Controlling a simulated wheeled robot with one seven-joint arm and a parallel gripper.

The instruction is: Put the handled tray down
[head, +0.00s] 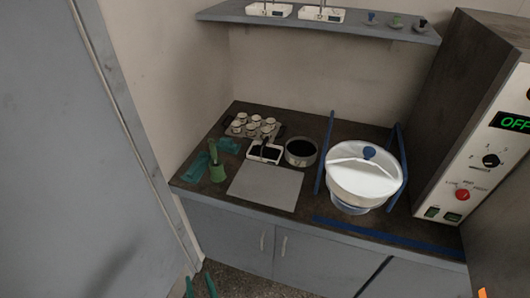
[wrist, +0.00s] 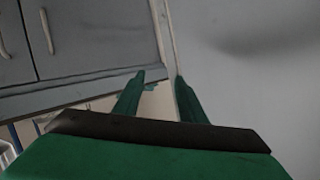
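A dark tray with small side handles (head: 232,130) rests on the counter at the back left and holds several small white cups. A small white tray-like box (head: 266,158) with a dark inside and a black handle-like piece stands just in front of it. I cannot tell for certain which is the task's handled tray. My gripper (head: 200,288) shows only as green fingertips at the bottom edge of the head view, low in front of the cabinets and apart from both trays. In the wrist view my gripper (wrist: 160,80) is open, with nothing held between its fingers.
A grey mat (head: 265,187) lies bare on the counter. A control cabinet (head: 488,160) reading OFF stands right; a shelf (head: 320,24) hangs above.

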